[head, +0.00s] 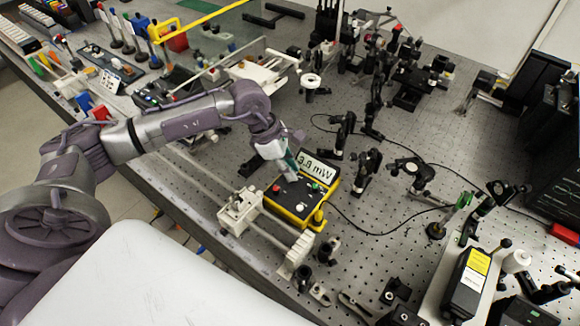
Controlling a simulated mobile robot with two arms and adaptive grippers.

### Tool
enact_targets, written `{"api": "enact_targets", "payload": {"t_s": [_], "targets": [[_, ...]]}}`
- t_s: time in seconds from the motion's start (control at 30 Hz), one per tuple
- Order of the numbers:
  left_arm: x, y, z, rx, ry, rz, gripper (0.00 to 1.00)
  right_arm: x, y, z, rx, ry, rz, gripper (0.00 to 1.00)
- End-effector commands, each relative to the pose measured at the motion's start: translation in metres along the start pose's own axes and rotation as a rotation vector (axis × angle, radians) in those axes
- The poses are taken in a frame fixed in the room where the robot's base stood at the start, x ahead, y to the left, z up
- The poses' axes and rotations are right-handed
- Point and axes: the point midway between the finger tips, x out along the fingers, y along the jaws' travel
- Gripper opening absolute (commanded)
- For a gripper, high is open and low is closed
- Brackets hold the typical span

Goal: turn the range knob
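The power meter (323,207) is a yellow-edged box with a black top panel, in the middle of the head view. Its tilted display (316,165) reads 3.8 mW. A small white round knob (300,208), which looks like the range knob, sits low on the panel, between a red button (276,188) and a green one (316,187). My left gripper (291,166) is just above the back left of the meter, beside the display and apart from the white knob. Its fingers point down, but their gap is too small to make out. My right gripper is not in view.
A white rail mount (241,209) stands close left of the meter. Black optic posts (366,170) stand to its right, with a black cable running over the perforated bench (400,235). A yellow-labelled laser box (466,283) is at the lower right.

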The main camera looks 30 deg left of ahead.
Motion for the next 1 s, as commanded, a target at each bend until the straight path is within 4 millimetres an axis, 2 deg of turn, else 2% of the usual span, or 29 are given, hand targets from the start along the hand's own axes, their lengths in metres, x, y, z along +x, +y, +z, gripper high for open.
{"api": "enact_targets", "payload": {"t_s": [0.27,0.47,1.0], "targets": [[0.0,0.0,0.0,-0.008,0.0,0.004,0.0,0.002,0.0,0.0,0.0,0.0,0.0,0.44],[0.002,0.0,-0.001,-0.063,0.0,0.029,0.0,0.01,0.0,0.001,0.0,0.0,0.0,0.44],[0.005,-0.002,-0.001,-0.463,-0.003,0.197,0.0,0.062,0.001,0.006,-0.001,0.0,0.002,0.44]]}}
